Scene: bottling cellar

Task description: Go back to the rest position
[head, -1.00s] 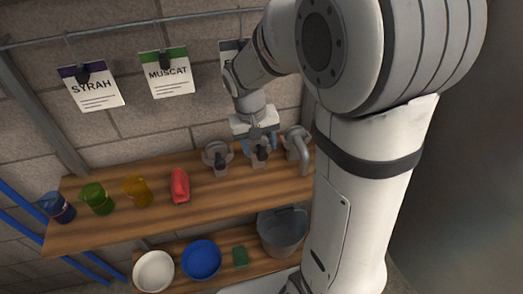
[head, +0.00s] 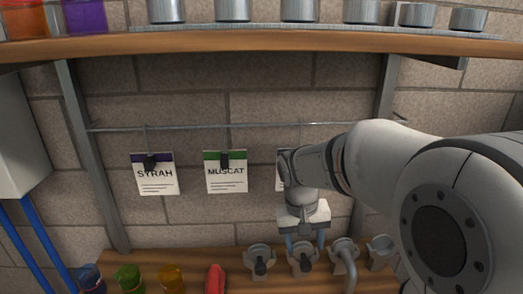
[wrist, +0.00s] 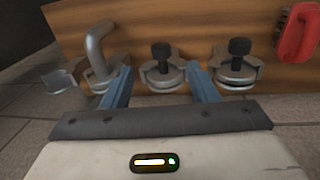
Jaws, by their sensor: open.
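My gripper (head: 305,243) hangs pointing down over the wooden shelf, in front of the wall. It also shows in the wrist view (wrist: 160,85), its two blue fingers apart with nothing between them. Beyond the fingers stands a grey metal fitting with a dark knob (wrist: 161,70), which also shows below my gripper in the head view (head: 302,262). I cannot tell whether the fingers touch it. My arm reaches in from the right and hides part of a third hanging card (head: 281,170).
A fitting with a dark knob (head: 260,262) is at left, a bent-pipe fitting (head: 344,255) at right. A red object (head: 215,279) and several coloured jugs (head: 130,279) stand further left. SYRAH (head: 155,175) and MUSCAT (head: 226,173) cards hang from a rail (head: 250,126). An upper shelf (head: 260,42) holds metal cups.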

